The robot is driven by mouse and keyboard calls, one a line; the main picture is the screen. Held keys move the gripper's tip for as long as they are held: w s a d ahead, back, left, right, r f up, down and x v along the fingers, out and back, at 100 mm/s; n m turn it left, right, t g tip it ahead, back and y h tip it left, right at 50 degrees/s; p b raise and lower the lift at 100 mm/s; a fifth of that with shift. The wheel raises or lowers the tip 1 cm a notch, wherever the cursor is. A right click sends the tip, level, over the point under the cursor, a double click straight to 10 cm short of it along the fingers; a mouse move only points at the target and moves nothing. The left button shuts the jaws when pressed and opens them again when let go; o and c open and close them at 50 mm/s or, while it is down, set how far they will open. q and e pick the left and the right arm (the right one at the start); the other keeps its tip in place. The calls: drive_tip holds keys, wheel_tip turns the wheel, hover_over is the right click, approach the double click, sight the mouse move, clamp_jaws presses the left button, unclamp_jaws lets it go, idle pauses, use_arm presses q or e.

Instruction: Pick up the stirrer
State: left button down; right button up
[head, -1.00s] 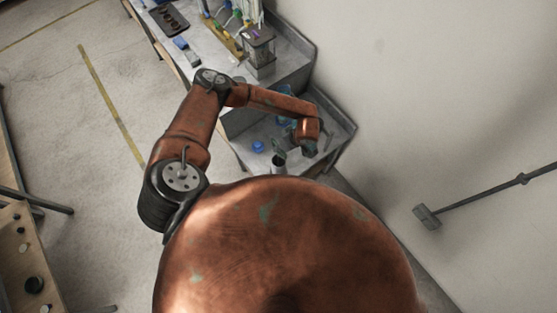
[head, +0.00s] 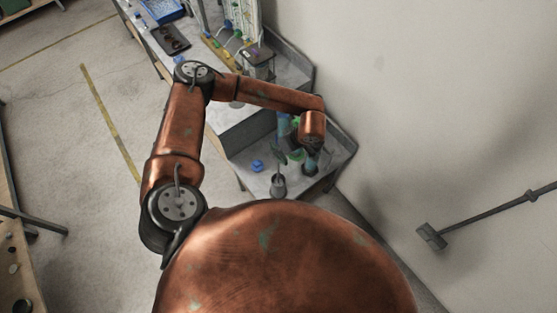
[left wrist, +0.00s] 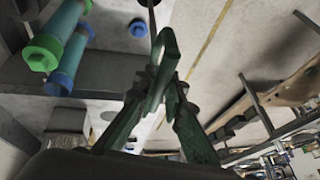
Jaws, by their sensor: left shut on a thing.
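The stirrer (left wrist: 152,19) shows as a thin dark rod at the top of the left wrist view, running down to my fingertips. My left gripper (left wrist: 160,50) has green fingers that come together on the rod's near end; most of the gripped part is hidden by the fingers. In the head view my left gripper (head: 311,162) is low over the grey bench, beneath the copper wrist, and the rod between its fingers cannot be made out. My right gripper is not in view.
A blue cap (head: 257,166) and a small grey vessel (head: 278,187) stand on the lower bench (head: 240,178). A wall stands to the right of the bench.

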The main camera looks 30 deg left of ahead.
use_arm(q)
wheel_tip(320, 180, up, 16)
drive_tip(key=b, duration=0.3)
drive_tip(key=shift+f, duration=0.15)
drive_tip(key=shift+b, duration=0.3)
